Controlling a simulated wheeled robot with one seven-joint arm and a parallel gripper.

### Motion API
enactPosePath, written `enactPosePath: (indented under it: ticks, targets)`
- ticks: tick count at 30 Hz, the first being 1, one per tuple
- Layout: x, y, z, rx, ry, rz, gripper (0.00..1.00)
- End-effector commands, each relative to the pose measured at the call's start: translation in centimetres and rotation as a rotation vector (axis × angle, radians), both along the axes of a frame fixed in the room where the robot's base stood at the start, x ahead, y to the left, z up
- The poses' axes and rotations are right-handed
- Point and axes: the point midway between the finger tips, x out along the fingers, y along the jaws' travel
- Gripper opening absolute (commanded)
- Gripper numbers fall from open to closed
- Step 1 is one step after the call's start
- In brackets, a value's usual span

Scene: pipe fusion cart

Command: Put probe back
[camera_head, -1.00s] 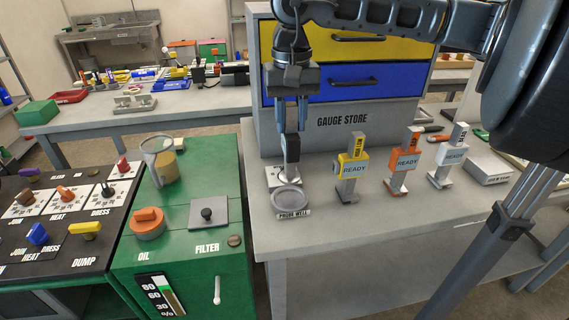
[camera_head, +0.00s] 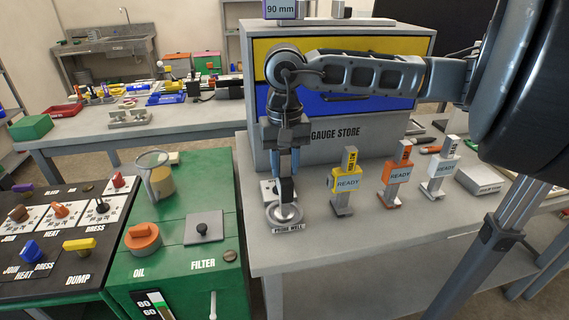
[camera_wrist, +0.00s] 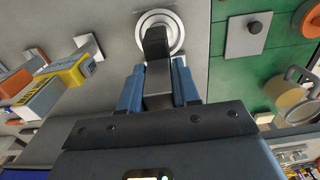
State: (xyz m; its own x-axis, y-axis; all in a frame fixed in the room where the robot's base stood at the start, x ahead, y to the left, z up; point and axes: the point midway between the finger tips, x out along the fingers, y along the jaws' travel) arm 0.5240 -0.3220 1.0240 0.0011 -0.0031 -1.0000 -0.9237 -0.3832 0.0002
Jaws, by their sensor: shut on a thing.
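My gripper (camera_head: 287,160) points straight down and is shut on the probe (camera_head: 287,188), a dark upright handle with a thin metal lower end. The probe well (camera_head: 272,217) is a round grey dish with a label on its front, at the left front of the grey bench. The probe's lower end is over the dish; I cannot tell whether it touches the bottom. In the wrist view, the blue fingers (camera_wrist: 158,88) grip the black probe (camera_wrist: 156,45), which covers part of the well's ring (camera_wrist: 178,30).
Yellow (camera_head: 346,181), orange (camera_head: 396,174) and white (camera_head: 441,170) READY gauges stand to the right. The gauge store cabinet (camera_head: 335,134) stands behind. A green cabinet (camera_head: 180,240) with a filter plate (camera_head: 204,227) and oil knob (camera_head: 142,237) is at left.

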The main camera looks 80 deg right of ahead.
Motion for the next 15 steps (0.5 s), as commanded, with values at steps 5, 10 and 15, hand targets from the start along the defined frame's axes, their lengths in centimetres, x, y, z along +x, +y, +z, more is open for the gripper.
enactPosePath:
  ticks: [5, 10, 15]
  targets:
    - [0.01, 0.00, -0.08, 0.000, 0.000, 0.000, 0.42]
    - [0.01, 0.00, -0.07, 0.000, 0.000, 0.000, 0.57]
    - [0.01, 0.00, -0.07, 0.000, 0.000, 0.000, 0.57]
